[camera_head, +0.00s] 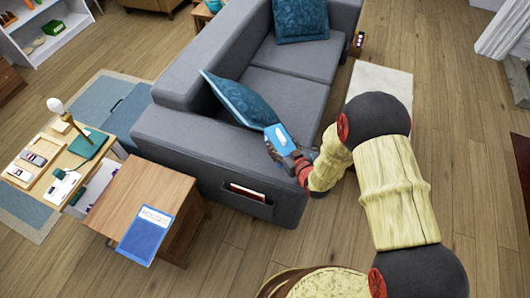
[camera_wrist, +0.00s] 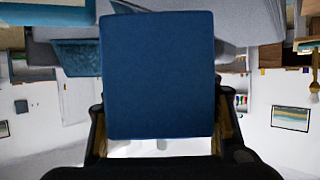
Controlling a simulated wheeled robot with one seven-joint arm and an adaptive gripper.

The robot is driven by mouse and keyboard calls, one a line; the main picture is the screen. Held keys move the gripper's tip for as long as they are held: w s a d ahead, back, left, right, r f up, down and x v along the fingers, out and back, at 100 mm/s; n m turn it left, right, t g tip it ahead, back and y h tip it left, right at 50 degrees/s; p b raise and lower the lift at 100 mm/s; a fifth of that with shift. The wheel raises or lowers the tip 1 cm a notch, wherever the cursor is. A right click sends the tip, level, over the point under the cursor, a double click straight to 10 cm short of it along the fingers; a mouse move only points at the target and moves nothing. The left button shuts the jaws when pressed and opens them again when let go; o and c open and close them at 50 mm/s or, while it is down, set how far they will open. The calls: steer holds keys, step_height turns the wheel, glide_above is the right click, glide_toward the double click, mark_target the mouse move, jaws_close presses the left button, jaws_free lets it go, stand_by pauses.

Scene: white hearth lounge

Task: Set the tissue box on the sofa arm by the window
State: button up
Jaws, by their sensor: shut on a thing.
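The tissue box (camera_head: 275,134) is blue with a pale top. My gripper (camera_head: 286,150) is shut on it. In the wrist view the box's plain blue face (camera_wrist: 158,75) fills the middle, between the two fingers. In the head view the box appears over the front end of the grey sofa's near arm (camera_head: 185,140), beside the seat. I cannot tell whether it touches the arm or hangs above it. No window shows in the head view. Part of the near arm is hidden behind the box and my gripper.
A teal cushion (camera_head: 238,98) leans on the sofa close to the box, and another cushion (camera_head: 300,20) lies farther back. A side pocket (camera_head: 248,192) holds a book. A wooden cabinet (camera_head: 150,190) with a blue book (camera_head: 150,232) and a cluttered desk (camera_head: 50,150) stand left.

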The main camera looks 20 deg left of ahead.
mark_target(280, 168)
steer(key=a+f, duration=0.2)
steer(key=w+a+f+b, duration=0.1)
steer(key=a+f, duration=0.1)
steer(key=w+a+f+b, duration=0.1)
steer(key=a+f, duration=0.1)
steer(key=shift+a+f, duration=0.1)
steer(key=shift+f, duration=0.05)
steer(key=shift+a+f+b, duration=0.2)
steer(key=shift+f+b, duration=0.5)
steer(key=shift+f, duration=1.05)
steer(key=shift+f, duration=0.25)
steer(key=o, duration=1.2)
steer(key=shift+r, duration=0.1)
steer(key=shift+o, duration=0.2)
steer(key=shift+d+r, duration=0.1)
steer(key=shift+r, duration=0.1)
steer(key=p+v, duration=0.2)
steer(key=v, duration=0.9)
steer(key=shift+s+d+r+p, duration=0.15)
steer(key=shift+s+d+p, duration=0.05)
steer(key=shift+s+p, duration=0.15)
